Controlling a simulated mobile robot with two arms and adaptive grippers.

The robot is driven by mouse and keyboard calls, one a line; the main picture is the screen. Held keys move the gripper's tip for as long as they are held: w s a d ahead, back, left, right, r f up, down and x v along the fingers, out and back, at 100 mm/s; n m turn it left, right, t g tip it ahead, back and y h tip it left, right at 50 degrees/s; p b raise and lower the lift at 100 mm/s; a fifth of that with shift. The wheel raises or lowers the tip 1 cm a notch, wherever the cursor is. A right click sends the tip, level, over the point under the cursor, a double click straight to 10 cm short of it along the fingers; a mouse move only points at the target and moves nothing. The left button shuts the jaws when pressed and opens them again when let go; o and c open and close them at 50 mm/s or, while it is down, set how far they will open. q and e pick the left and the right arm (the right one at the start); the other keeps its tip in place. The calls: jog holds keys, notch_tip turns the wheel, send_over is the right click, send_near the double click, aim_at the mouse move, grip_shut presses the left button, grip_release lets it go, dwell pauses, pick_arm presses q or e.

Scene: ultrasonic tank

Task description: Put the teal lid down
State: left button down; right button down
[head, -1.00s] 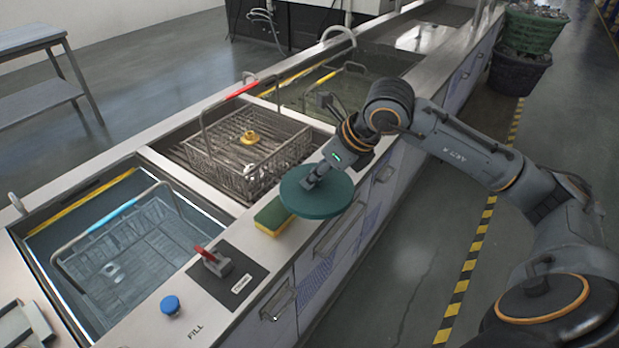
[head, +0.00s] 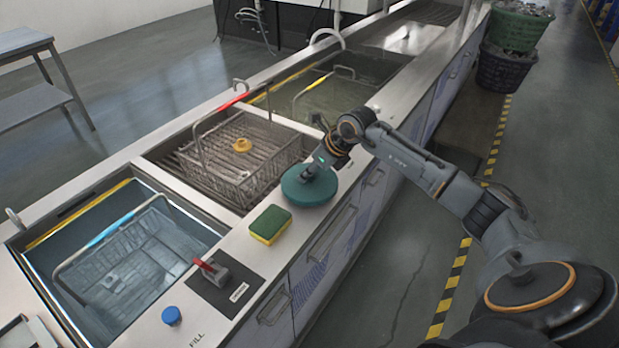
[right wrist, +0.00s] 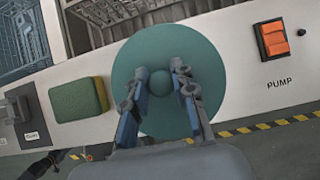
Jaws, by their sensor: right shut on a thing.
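The teal lid (head: 297,192) is a round disc with a small knob. It is over the front ledge of the tank counter, to the right of the sponge. My right gripper (head: 314,172) is above it, shut on its knob. In the right wrist view the gripper (right wrist: 160,92) has a blue-padded finger on each side of the knob, and the lid (right wrist: 165,55) spreads out beneath. The lid looks level and at or very near the ledge; I cannot tell whether it touches. My left gripper is not in view.
A green and yellow sponge (head: 270,225) lies just left of the lid. A red-handled lever (head: 210,270) and blue knob (head: 171,316) are farther left. A wire basket (head: 235,172) sits in the middle tank behind. An orange pump switch (right wrist: 273,40) is right of the lid in the wrist view.

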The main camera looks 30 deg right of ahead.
aim_at(313, 177)
jog(key=shift+w+d+f, duration=0.1)
jog(key=shift+w+f, duration=0.05)
jog(key=shift+f, duration=0.05)
notch_tip(313, 177, down, 2)
jog(key=shift+f, duration=0.6)
jog(key=c, duration=1.1)
grip_release()
jog(key=b+v, duration=0.1)
jog(key=v, duration=1.1)
jog(key=shift+b, duration=0.3)
